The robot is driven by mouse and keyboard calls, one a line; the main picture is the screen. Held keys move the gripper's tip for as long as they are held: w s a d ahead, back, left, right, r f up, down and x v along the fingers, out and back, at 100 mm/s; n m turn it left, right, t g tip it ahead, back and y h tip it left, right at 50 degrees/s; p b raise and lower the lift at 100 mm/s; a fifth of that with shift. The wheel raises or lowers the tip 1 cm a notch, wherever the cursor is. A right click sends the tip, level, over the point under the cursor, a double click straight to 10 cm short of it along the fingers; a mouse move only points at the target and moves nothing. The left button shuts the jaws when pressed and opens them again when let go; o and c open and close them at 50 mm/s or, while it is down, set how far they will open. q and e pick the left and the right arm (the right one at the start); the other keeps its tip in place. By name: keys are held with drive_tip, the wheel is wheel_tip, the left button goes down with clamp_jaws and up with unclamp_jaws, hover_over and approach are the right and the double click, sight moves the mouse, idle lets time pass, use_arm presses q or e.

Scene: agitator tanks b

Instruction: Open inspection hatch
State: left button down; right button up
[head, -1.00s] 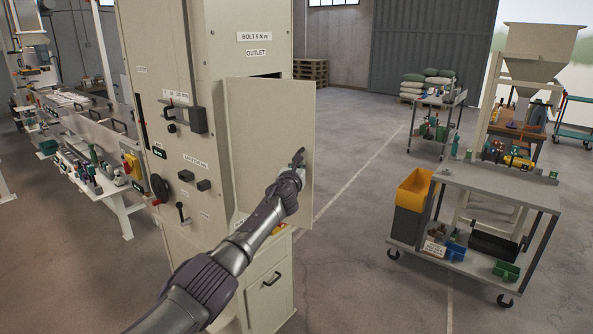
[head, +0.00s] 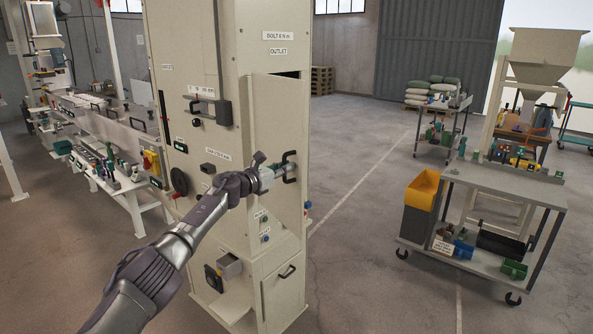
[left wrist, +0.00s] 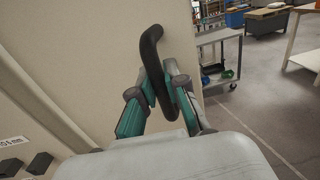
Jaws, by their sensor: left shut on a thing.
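The inspection hatch is a beige door panel (head: 268,118) on the side of the tall beige cabinet, under the OUTLET label. It stands ajar, with a dark gap at its top edge. Its black bar handle (head: 291,166) is near the panel's right edge. My left gripper (head: 281,172) reaches across from the left and is shut on the handle. In the left wrist view the handle (left wrist: 151,50) runs between the two teal-sided fingers (left wrist: 162,100), against the plain panel (left wrist: 85,45). My right gripper is not in view.
The cabinet front (head: 196,60) carries a black handle, a handwheel and knobs close to my left forearm. A lower drawer (head: 284,290) sits below the hatch. A grey cart (head: 500,183) with a yellow bin stands right. Open floor lies between.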

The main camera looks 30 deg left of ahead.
use_arm(q)
drive_tip(key=shift+m+h, duration=0.3)
drive_tip(key=shift+h, duration=0.1)
drive_tip(key=shift+s+a+b, duration=0.55)
drive_tip(key=shift+s+a, duration=0.75)
drive_tip(key=shift+s, duration=0.3)
drive_tip(key=c, duration=1.2)
unclamp_jaws()
drive_tip(key=v, duration=1.2)
drive_tip(key=shift+r, duration=0.1)
